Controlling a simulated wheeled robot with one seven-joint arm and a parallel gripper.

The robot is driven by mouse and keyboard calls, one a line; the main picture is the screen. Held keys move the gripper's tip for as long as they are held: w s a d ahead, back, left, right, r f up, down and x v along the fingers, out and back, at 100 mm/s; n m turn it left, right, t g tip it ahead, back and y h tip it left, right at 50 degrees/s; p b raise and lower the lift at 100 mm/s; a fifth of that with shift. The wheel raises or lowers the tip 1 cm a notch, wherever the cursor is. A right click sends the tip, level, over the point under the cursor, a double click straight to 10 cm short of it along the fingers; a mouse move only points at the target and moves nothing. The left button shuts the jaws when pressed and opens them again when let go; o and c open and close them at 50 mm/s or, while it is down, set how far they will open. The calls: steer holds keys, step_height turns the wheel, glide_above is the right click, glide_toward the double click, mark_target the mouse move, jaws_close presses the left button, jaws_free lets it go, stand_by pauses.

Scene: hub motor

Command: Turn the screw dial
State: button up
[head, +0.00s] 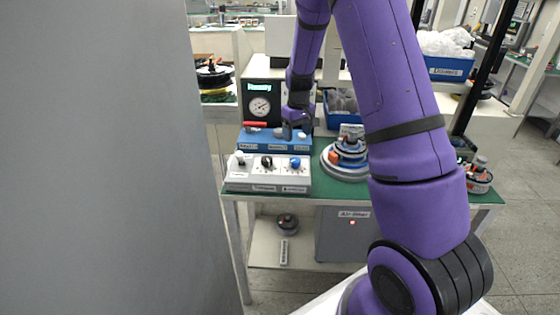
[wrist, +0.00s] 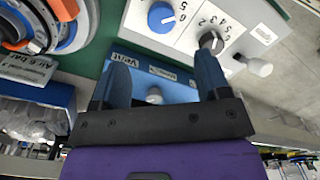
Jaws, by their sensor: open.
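A white-grey control box (head: 238,181) at the table's front edge carries a white knob (head: 240,158), a black dial (head: 267,162) and a blue dial (head: 295,163). Its labels are too small to read, so I cannot tell which is the screw dial. In the wrist view the blue dial (wrist: 161,17) and black-grey dial (wrist: 210,41) lie beyond my fingertips, with numbers around them. My gripper (head: 296,132) is open above the blue box (head: 262,142) behind. In the wrist view my gripper (wrist: 162,65) has a pale knob (wrist: 154,96) of the blue box showing between its fingers, apparently ungrasped.
A black gauge box (head: 260,103) stands behind the blue box, which has a red lever (head: 255,124). A round motor part (head: 345,160) sits to the right. A blue bin (head: 340,108) is behind. A large grey surface (head: 100,160) fills the left.

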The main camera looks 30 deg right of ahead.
mark_target(295, 159)
steer(key=shift+w+a+f, duration=0.1)
steer(key=shift+f, duration=0.6)
step_height(295, 159, down, 10)
steer(key=shift+r, duration=0.15)
steer(key=c, duration=0.9)
